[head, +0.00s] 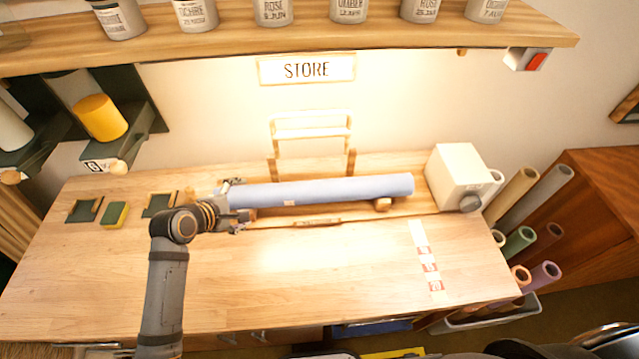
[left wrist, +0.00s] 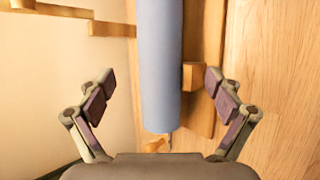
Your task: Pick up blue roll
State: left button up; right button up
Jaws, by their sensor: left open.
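The blue roll (head: 320,190) lies lengthwise on a wooden cradle (head: 315,221) at the back of the table. It also shows in the left wrist view (left wrist: 160,60), running from the top down between the fingers. My left gripper (head: 236,204) is at the roll's left end. In the left wrist view my left gripper (left wrist: 158,100) is open, with one finger on each side of the roll's end and visible gaps to both. My right gripper is not in view.
A white box (head: 461,178) stands right of the roll. Several coloured rolls (head: 520,240) stand in a holder off the table's right edge. A green-yellow sponge (head: 115,214) lies at left. A shelf of jars (head: 290,42) is above. The front tabletop (head: 300,290) is clear.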

aim_at(256, 198)
pick_arm(q)
jog(key=x, duration=0.3)
jog(key=shift+f+p, duration=0.15)
jog(key=shift+p, duration=0.2)
jog(key=p+x, duration=0.1)
jog(key=x, duration=0.1)
jog(key=shift+w+d, duration=0.3)
jog(key=shift+w, duration=0.1)
jog(key=x, duration=0.3)
jog(key=shift+f+p, duration=0.25)
jog(key=shift+p, duration=0.1)
jog(key=shift+w+d+f, duration=0.1)
jog(key=shift+w+f, duration=0.05)
jog(key=c, duration=1.7)
jog(key=shift+c, duration=0.6)
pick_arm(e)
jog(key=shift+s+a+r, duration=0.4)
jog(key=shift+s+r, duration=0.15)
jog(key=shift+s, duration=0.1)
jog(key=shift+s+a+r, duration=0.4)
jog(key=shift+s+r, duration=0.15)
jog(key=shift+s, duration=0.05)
